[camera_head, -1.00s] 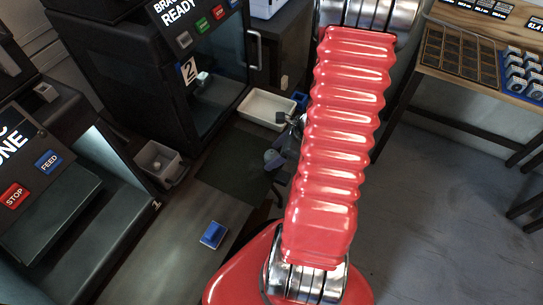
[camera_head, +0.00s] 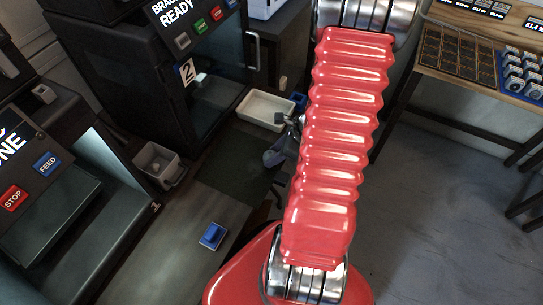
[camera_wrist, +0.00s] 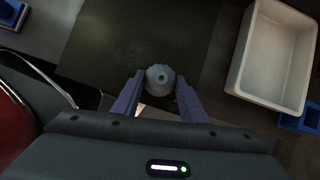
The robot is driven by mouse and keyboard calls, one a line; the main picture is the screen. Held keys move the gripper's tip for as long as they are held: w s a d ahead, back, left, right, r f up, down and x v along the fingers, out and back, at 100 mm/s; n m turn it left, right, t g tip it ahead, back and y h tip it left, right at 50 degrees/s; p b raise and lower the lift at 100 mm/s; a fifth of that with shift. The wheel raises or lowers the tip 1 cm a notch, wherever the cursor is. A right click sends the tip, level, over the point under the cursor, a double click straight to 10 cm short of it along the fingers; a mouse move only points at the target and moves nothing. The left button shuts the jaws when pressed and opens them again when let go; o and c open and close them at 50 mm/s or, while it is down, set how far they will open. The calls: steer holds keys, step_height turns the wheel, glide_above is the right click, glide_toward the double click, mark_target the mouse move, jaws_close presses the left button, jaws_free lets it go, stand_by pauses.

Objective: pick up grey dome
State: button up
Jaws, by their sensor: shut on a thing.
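The grey dome (camera_wrist: 160,79), round with a small dark hole at its centre, is between the fingertips of my gripper (camera_wrist: 160,76) in the wrist view. The two bluish fingers are shut on it, one on each side. The dark mat lies behind and beneath it. In the head view, my gripper (camera_head: 277,157) is at the right edge of the mat, partly hidden by my red arm. The dome cannot be made out clearly there. I cannot tell whether it touches the mat.
The dark mat (camera_head: 232,165) lies on the bench. A white tray (camera_head: 265,108) and a blue item (camera_head: 299,100) stand beyond it. A grey bin (camera_head: 158,164) is to the left, and a blue block (camera_head: 213,236) is nearer. Printer 2 (camera_head: 215,90) stands behind.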

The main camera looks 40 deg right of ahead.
mark_target(274, 153)
steer(key=shift+r, duration=0.1)
steer(key=shift+r, duration=4.9)
steer(key=shift+w, duration=0.1)
